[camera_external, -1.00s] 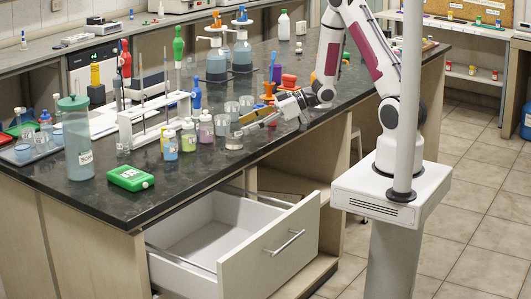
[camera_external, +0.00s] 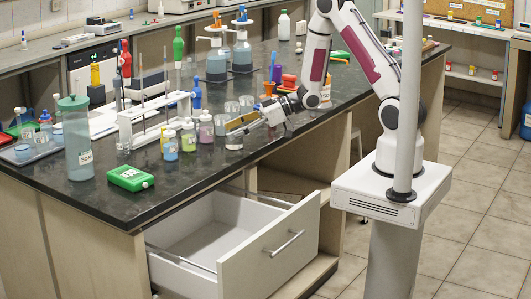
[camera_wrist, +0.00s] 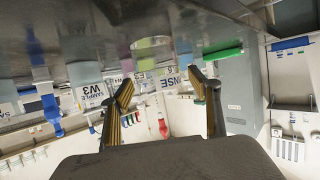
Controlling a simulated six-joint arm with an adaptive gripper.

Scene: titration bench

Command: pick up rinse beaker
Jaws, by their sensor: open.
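A small clear beaker (camera_external: 234,144) stands near the front edge of the dark bench, below my fingertips. It appears to be the rinse beaker, but its label cannot be read in the external view. My gripper (camera_external: 233,128) is open, reaching left over the bench edge with its tips just above or beside this beaker; contact cannot be told. In the wrist view my two fingers (camera_wrist: 165,86) are spread apart.
Small bottles with pink (camera_external: 206,128), green (camera_external: 188,136) and blue (camera_external: 170,143) contents stand left of the beaker. More clear beakers (camera_external: 221,124) are close behind. A green box (camera_external: 130,178) lies further left. An open drawer (camera_external: 250,245) juts out below the bench.

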